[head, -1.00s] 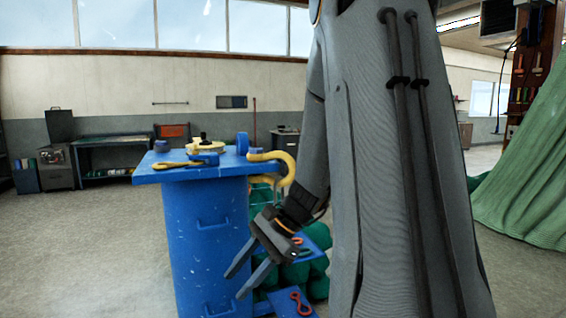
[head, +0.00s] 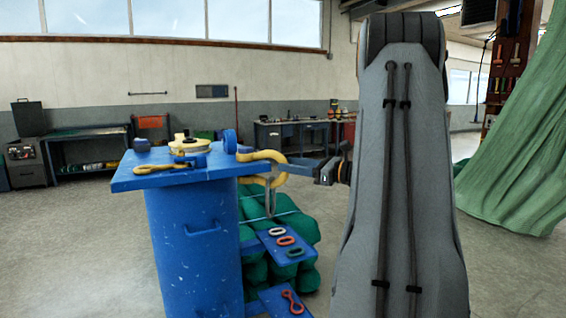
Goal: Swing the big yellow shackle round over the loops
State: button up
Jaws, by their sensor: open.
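The big yellow shackle (head: 264,155) sticks out from the right edge of the blue stand's top, its bow curving down, with a thin grey link (head: 270,196) hanging below it. The loops lie lower down on a small blue shelf: a white loop (head: 277,231), a red loop (head: 286,241) and a green loop (head: 295,253). The shackle is above and slightly left of them.
The blue stand (head: 195,245) carries a smaller yellow hook (head: 160,168) and a yellow reel (head: 188,146). A red link (head: 292,301) lies on a lower blue plate. Green net bundles (head: 306,228) are stacked behind the shelf. A green net (head: 520,140) hangs at right.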

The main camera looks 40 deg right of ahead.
aim_at(283, 162)
jog(key=shift+p+x, duration=0.3)
jog(key=shift+x, duration=1.3)
grip_shut()
